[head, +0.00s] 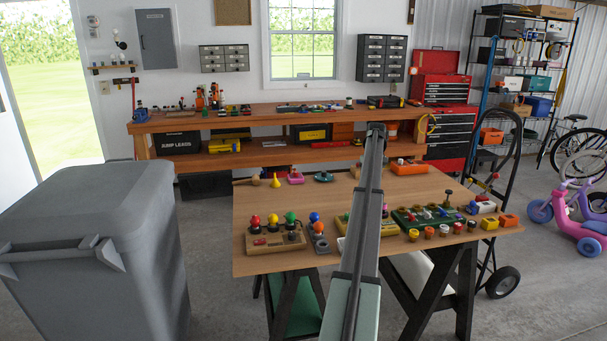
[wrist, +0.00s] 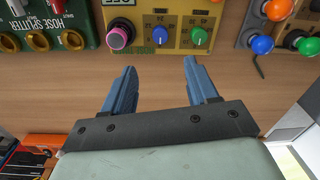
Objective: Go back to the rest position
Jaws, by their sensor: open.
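My gripper (wrist: 160,66) shows in the wrist view with two blue fingers spread apart and nothing between them. The fingers point toward a yellow panel (wrist: 178,42) with pink, blue and green knobs, and bare wood shows between them. I cannot tell the exact height above the table. In the head view my arm crosses the middle of the wooden table (head: 250,262), and I cannot make out the gripper's fingers there. The arm partly hides the yellow panel in that view.
A green panel (head: 400,215) lies right of my arm, and a wooden panel (head: 262,243) with coloured knobs lies left. Several small coloured parts, including an orange box (head: 409,169), are spread over the table. A grey bin (head: 90,240) stands left, and a hand truck (head: 503,283) right.

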